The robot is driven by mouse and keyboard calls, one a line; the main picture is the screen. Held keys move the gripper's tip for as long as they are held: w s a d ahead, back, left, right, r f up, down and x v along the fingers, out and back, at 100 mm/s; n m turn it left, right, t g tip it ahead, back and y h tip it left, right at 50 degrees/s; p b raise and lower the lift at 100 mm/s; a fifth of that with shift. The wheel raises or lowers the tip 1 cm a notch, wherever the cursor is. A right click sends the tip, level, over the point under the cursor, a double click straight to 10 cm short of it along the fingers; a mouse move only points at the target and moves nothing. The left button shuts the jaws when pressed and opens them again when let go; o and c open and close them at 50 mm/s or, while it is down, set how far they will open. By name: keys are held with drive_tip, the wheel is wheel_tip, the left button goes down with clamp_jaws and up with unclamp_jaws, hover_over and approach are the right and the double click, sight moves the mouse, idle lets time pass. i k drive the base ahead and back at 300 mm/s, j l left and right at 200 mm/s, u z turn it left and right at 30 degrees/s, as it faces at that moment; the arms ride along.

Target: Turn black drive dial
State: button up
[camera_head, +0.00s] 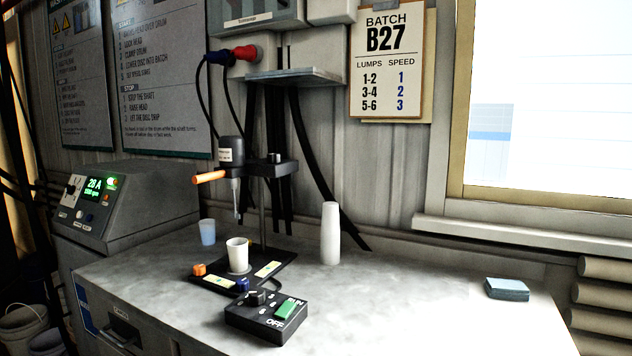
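A black dial (256,297) stands on top of a small black control box (268,316) at the front of the bench. The marks around the dial are too small to read. A green rocker switch (287,309) sits to its right on the same box, with "OFF" printed at the near end. Behind the box stands a small disperser (231,150) with an orange handle, its shaft above a white cup (238,255) on a dark base. My gripper is not in view.
A grey console (125,205) with a lit green display stands at left. A stack of white cups (330,233), a bluish cup (207,232) and blue cloths (507,289) stand on the bench (400,310). A batch B27 card (388,62) hangs behind. The bench right of the box is clear.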

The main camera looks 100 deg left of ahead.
sight(69, 188)
drive_tip(key=k+u, duration=0.15)
drive_tip(key=u, duration=3.85)
